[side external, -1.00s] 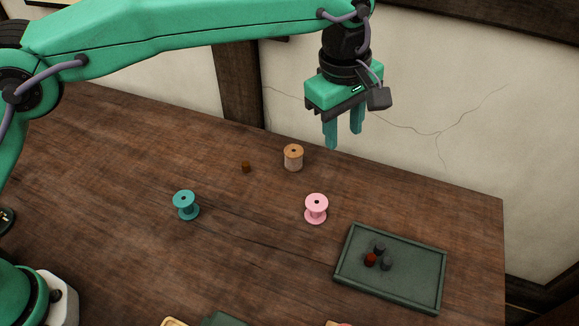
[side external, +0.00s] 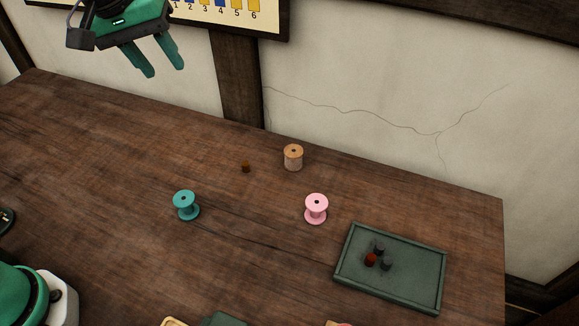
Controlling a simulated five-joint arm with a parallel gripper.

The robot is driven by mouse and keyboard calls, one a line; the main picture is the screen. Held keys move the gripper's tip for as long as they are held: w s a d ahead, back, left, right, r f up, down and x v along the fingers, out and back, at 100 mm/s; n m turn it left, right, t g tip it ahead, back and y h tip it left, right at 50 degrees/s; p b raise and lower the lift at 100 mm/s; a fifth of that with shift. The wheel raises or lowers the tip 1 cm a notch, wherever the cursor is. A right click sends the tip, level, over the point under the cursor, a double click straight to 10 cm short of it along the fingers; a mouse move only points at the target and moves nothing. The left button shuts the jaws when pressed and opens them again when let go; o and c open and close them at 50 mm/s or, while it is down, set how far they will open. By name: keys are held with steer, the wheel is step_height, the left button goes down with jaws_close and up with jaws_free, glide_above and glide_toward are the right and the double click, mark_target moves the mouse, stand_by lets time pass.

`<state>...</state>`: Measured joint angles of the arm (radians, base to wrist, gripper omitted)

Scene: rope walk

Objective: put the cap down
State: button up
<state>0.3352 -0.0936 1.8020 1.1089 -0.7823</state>
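My gripper (side external: 165,71) is high at the upper left, above the back of the table. Its two teal fingers are apart, with nothing visible between them. A small dark brown piece (side external: 245,167), perhaps a cap, lies on the table to the left of the tan spool. A small red piece (side external: 370,260) and two dark grey pieces (side external: 386,264) sit close together in the green tray (side external: 396,299); these look like caps too. I cannot tell which one the task means. My gripper is well away from all of them.
A tan spool with an orange-brown top (side external: 293,158), a pink spool (side external: 316,209) and a teal spool (side external: 186,205) stand upright on the wooden table (side external: 110,150). Several items are cut off at the front edge. A numbered chart (side external: 262,18) hangs on the wall. The table's left-middle is clear.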

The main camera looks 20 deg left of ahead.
steer(key=s+a+f+m+t, duration=0.1)
steer(key=s+a+f+m, duration=0.1)
steer(key=s+a, duration=0.4)
steer(key=s+a+f+m+t+y, duration=0.1)
steer(key=s+a+f+m, duration=0.2)
steer(key=s+a+f, duration=0.2)
steer(key=s+a, duration=0.2)
steer(key=s, duration=0.2)
steer(key=shift+s+f, duration=0.2)
steer(key=shift+s, duration=0.1)
